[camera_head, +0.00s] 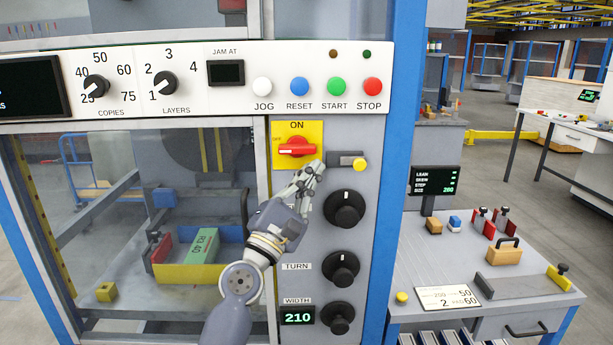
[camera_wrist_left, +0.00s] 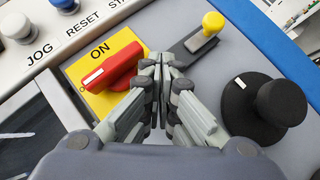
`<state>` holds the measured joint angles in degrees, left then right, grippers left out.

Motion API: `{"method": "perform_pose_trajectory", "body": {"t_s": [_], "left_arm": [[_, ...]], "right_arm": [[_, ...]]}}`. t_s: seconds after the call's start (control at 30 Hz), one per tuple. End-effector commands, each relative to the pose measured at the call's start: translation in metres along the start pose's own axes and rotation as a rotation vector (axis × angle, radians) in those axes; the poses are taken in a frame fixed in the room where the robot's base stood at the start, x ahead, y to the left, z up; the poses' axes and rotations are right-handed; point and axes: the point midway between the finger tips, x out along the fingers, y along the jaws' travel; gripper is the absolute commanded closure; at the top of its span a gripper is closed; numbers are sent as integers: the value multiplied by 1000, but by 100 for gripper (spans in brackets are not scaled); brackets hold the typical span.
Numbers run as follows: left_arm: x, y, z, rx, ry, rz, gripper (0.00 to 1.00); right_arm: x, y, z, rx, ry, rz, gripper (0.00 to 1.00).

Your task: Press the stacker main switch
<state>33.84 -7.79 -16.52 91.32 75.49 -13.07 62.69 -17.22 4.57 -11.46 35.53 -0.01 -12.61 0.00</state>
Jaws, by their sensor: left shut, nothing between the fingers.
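The main switch is a red rotary handle (camera_head: 297,147) on a yellow plate (camera_head: 313,129) marked ON and OFF, on the grey front panel. Its white mark points left, toward the OFF label. In the left wrist view the red handle (camera_wrist_left: 112,74) lies just left of my fingertips. My left gripper (camera_head: 312,170) is shut and empty, just below and right of the handle. It also shows in the left wrist view (camera_wrist_left: 160,60), with its fingertips between the red handle and a yellow-knobbed lever. I cannot tell whether it touches the handle. My right gripper is not in view.
The yellow-knobbed lever (camera_head: 360,164) sits right of the switch. Black knobs (camera_head: 344,208) are below it. JOG, RESET, START and STOP (camera_head: 372,87) buttons line the strip above. A glazed machine window (camera_head: 150,220) is at left, a side table (camera_head: 460,255) at right.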

Motion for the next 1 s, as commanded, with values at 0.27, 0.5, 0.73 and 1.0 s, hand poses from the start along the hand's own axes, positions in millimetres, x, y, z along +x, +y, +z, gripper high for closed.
{"method": "perform_pose_trajectory", "body": {"t_s": [0.27, 0.5, 0.73, 1.0], "left_arm": [[1, 0, 1, -1, 0, 0, 100], [1, 0, 1, -1, 0, 0, 100], [-4, 0, 0, 0, 1, 0, 100], [-49, -1, -1, 2, 4, -2, 100]], "right_arm": [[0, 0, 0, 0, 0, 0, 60], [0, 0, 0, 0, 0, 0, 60], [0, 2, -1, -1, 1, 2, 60], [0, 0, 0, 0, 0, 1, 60]]}}
